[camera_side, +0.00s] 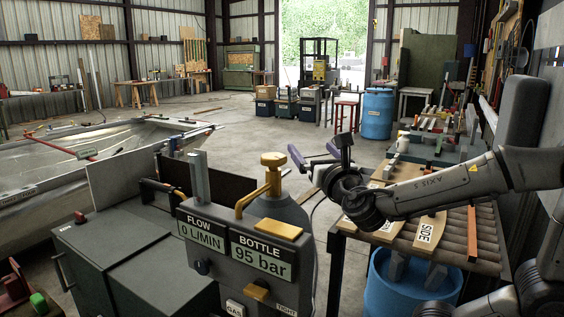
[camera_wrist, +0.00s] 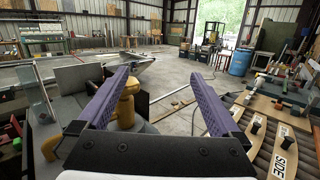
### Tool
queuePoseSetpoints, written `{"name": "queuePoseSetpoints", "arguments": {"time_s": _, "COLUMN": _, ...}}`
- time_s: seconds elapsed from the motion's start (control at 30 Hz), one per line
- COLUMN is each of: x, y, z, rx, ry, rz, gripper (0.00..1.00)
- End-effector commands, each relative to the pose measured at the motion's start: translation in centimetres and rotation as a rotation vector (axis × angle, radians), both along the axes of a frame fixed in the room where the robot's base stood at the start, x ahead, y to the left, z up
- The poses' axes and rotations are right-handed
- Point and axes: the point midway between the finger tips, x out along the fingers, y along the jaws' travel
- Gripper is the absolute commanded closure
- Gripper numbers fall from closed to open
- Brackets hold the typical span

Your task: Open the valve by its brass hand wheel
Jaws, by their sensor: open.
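The brass hand wheel (camera_side: 274,158) tops a brass valve (camera_side: 273,181) on a grey gas bottle (camera_side: 280,208) in the side view. In the wrist view the wheel (camera_wrist: 132,86) shows just inside the left finger, with the brass body below it. My gripper (camera_side: 311,152) is open and empty, right of the wheel and apart from it in the side view. Its two purple fingers (camera_wrist: 158,78) are spread wide in the wrist view. A panel before the bottle reads FLOW 0 L/MIN (camera_side: 202,232) and BOTTLE 95 bar (camera_side: 262,255).
A roller bench (camera_side: 485,235) with wooden boards, one marked SIDE (camera_side: 424,232), stands at the right. A dark cabinet (camera_side: 130,265) and an open metal hull (camera_side: 110,145) lie to the left. A blue barrel (camera_side: 377,115) stands behind. Open floor lies beyond the bottle.

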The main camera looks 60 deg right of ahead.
Motion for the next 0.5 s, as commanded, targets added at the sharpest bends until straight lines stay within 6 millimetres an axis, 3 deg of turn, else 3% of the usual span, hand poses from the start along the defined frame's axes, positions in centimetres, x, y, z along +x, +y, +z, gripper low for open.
{"name": "queuePoseSetpoints", "arguments": {"time_s": 0.1, "x": 0.8, "y": -1.2, "z": 1.4, "rx": 0.032, "ry": -0.049, "rz": -0.186, "gripper": 0.0}}
{"name": "queuePoseSetpoints", "arguments": {"time_s": 0.17, "x": 1.6, "y": -0.8, "z": 1.3, "rx": 0.054, "ry": -0.048, "rz": -0.277, "gripper": 0.0}}
{"name": "queuePoseSetpoints", "arguments": {"time_s": 0.3, "x": 3.4, "y": 2.1, "z": -0.6, "rx": 0.092, "ry": 0.008, "rz": -0.426, "gripper": 0.0}}
{"name": "queuePoseSetpoints", "arguments": {"time_s": 0.5, "x": 6.3, "y": 7.1, "z": -3.7, "rx": 0.096, "ry": 0.089, "rz": -0.416, "gripper": 0.0}}
